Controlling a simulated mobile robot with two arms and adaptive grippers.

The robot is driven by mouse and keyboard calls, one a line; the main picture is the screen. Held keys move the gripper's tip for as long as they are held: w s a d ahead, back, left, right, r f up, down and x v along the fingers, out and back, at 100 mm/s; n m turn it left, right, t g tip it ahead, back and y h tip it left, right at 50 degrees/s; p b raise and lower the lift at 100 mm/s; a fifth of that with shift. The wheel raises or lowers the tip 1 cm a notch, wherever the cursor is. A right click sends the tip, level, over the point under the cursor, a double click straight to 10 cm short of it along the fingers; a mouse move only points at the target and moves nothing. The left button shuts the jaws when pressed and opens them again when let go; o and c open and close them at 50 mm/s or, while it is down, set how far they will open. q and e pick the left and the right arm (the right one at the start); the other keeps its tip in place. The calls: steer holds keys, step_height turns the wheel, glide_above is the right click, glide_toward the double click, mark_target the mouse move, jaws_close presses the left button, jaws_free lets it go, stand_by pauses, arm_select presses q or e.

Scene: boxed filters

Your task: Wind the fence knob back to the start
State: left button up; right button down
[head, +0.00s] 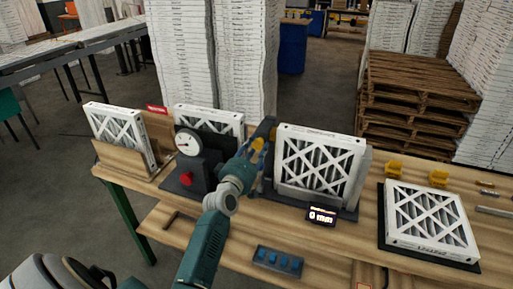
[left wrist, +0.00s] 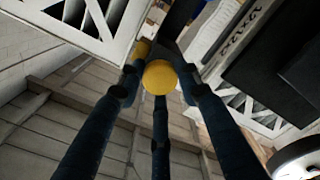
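The yellow round knob (left wrist: 160,77) shows in the middle of the left wrist view. The three dark blue fingers of my left gripper (left wrist: 160,85) stand around it; whether they press on it cannot be told. In the head view my left gripper (head: 258,150) is at the dark upright fence (head: 266,127), left of the middle boxed filter (head: 317,165), and largely hides the knob. A small display (head: 322,215) in front of that filter reads 0 mm. My right gripper is not in view.
Left of my gripper are a dial gauge (head: 188,142) and a red knob (head: 186,178). A filter in a wooden holder (head: 115,160) stands further left. Another filter (head: 430,222) lies on a black mat at right. A tray of blue pieces (head: 277,262) is near the front edge.

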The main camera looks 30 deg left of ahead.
arm_select(q)
steer(key=o, duration=0.3)
steer(key=shift+a+r, duration=0.1)
steer(key=shift+a, duration=0.1)
steer(key=shift+o, duration=0.2)
steer(key=shift+s+d, duration=0.1)
steer(key=shift+s, duration=0.1)
steer(key=v, duration=1.1)
steer(key=shift+s, duration=0.35)
steer(key=shift+d, duration=0.1)
